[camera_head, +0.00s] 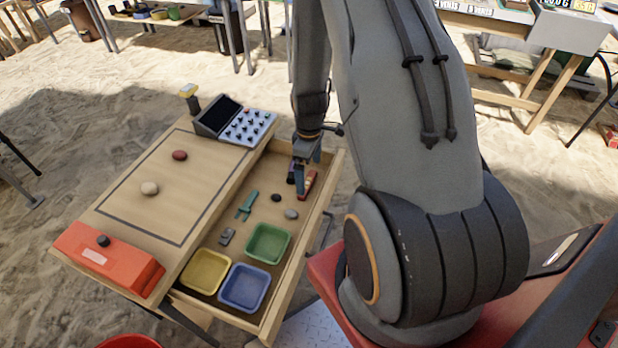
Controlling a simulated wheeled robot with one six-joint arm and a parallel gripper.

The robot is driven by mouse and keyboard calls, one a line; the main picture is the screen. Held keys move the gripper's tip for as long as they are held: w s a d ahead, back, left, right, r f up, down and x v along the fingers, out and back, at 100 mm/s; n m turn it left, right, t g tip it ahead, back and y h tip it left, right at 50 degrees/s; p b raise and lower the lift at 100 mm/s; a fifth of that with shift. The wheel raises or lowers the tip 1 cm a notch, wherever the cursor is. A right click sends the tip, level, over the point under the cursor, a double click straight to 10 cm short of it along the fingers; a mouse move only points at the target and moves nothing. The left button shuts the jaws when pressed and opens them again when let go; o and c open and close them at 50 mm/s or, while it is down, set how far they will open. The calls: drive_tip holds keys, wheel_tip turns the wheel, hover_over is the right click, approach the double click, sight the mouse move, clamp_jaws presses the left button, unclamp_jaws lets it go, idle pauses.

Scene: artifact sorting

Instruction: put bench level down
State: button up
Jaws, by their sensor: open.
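A long, narrow red object (309,185), which looks like the bench level, lies at the far right end of the open wooden drawer (327,189). My gripper (297,180) points down into the drawer at its left side. The jaws are open. A small dark purple piece shows at the fingers; I cannot tell whether it is part of the gripper. The arm and fingers partly cover this area, and whether a finger touches the red object is unclear.
The drawer also holds a green tool (246,206), dark and grey stones (291,214), a grey piece (227,236), and green (268,244), yellow (206,272) and blue (243,288) trays. The tabletop (190,195) carries two stones, a control panel (247,128) and a red box (105,258).

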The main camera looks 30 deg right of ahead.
wheel_tip(320, 180, up, 8)
wheel_tip(320, 180, up, 12)
drive_tip(key=m, duration=0.5)
hover_over(309, 183)
drive_tip(key=s+a, duration=0.6)
drive_tip(key=s+a+r+m, duration=0.4)
drive_tip(key=s+r, duration=0.3)
drive_tip(key=s, duration=0.2)
drive_tip(key=shift+a, duration=0.3)
drive_tip(key=shift+n, duration=0.7)
drive_tip(key=a+p, duration=0.1)
drive_tip(key=a+r+p, duration=0.1)
drive_tip(key=a, duration=0.1)
drive_tip(key=a+r+p, duration=0.1)
drive_tip(key=p, duration=0.1)
drive_tip(key=shift+s+a+r, duration=0.1)
drive_tip(key=shift+a+r, duration=0.1)
drive_tip(key=shift+a, duration=0.15)
drive_tip(key=shift+c, duration=0.3)
